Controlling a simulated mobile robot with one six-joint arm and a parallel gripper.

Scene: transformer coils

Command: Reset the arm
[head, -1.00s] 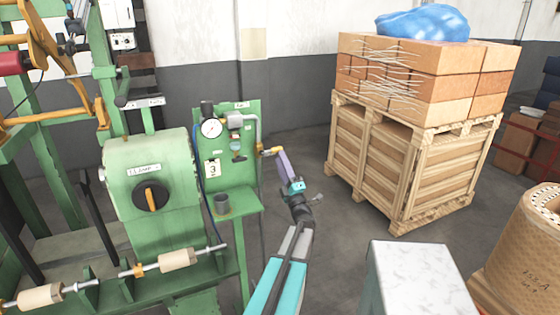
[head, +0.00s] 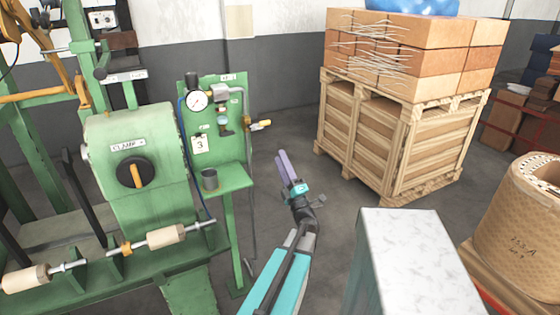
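My gripper (head: 282,157) shows in the head view with its two purple fingers pointing up and away from me, a narrow gap between them. It looks open and holds nothing I can see. It is in free air over the grey floor, to the right of the green panel stand (head: 237,155) and apart from it. A valve with a yellow handle (head: 261,124) sticks out from the panel's right side, above and left of the fingertips.
The panel carries a gauge (head: 197,99) and a grey cup (head: 210,179) on its shelf. A green winding machine (head: 150,200) stands left. A wooden crate (head: 420,140) with boxes stands behind right. A grey-white cabinet (head: 420,255) and a wrapped coil (head: 525,215) are right.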

